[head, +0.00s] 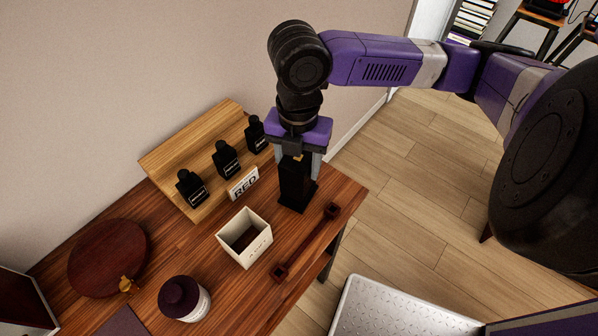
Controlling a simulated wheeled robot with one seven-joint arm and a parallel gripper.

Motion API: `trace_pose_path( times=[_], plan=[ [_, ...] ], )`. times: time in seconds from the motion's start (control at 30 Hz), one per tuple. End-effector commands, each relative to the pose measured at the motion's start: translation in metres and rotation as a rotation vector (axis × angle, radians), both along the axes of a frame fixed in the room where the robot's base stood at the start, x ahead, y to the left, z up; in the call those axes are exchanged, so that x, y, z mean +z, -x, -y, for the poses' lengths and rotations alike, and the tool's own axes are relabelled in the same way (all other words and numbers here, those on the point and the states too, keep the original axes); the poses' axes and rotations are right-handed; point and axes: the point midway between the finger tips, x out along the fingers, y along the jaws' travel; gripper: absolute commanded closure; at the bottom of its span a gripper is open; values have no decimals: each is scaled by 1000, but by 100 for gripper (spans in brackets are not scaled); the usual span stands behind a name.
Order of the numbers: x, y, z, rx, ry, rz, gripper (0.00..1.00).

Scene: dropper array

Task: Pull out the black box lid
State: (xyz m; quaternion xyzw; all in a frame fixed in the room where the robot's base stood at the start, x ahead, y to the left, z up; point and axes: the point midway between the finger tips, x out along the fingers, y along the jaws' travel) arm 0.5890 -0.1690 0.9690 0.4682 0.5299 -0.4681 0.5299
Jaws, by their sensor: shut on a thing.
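A tall black box (296,187) stands upright near the right end of the wooden table. My gripper (298,163) points straight down over it, with its grey fingers on either side of the box's upper part. The gripper is shut on this upper part, which I take to be the lid. The seam between lid and box cannot be made out, and the top is hidden by the gripper. The box's lower end appears to rest on the table.
A white open container (229,223), a dark bar (305,243), a lidded jar (203,306) and a round board (83,257) share the table (168,249).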

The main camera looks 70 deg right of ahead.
Motion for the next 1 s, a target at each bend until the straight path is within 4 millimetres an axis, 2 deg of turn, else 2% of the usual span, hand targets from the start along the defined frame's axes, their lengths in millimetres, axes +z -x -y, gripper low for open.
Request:
trace_pose_path(
  times=[1.0],
  plan=[
    [48, 0, 0, 0, 0, -1, 96]
  ],
)
